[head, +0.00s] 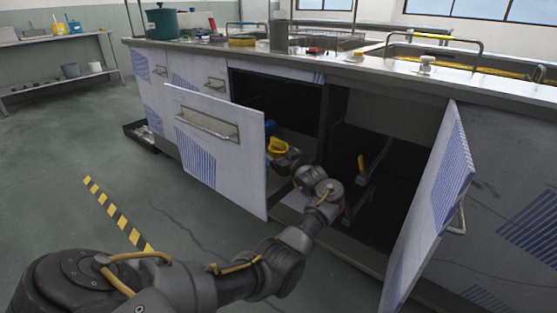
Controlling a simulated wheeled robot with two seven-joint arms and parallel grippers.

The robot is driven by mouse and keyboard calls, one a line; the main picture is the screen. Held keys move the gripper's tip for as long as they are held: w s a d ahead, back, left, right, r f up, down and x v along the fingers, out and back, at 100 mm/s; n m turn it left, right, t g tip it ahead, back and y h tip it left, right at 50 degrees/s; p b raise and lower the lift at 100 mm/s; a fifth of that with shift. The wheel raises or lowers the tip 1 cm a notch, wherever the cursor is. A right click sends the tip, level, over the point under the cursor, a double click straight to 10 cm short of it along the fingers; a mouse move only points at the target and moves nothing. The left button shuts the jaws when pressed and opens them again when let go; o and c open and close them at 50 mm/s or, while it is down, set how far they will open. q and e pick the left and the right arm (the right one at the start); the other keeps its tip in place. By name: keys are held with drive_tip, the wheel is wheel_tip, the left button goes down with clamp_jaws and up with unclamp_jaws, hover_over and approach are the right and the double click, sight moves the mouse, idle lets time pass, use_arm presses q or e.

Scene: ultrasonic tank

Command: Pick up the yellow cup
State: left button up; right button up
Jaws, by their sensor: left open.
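The yellow cup (277,146) appears small inside the open lower cabinet, just past the edge of the left door. My left arm reaches in from the lower left, and its gripper (283,157) is at the cup, partly in front of it. The left jaws are open. The fingertips are small and partly hidden, so I cannot tell whether they touch the cup. My right gripper is not in view.
A blue object (270,127) is just behind the cup. Inside the cabinet on the right is a thin yellow-orange item (361,162). A green pot (162,22) stands on the counter.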

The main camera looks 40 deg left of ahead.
use_arm(q)
drive_tip(key=shift+c, duration=0.2)
drive_tip(key=c, duration=1.1)
drive_tip(key=shift+o, duration=0.2)
drive_tip(key=shift+r, duration=0.1)
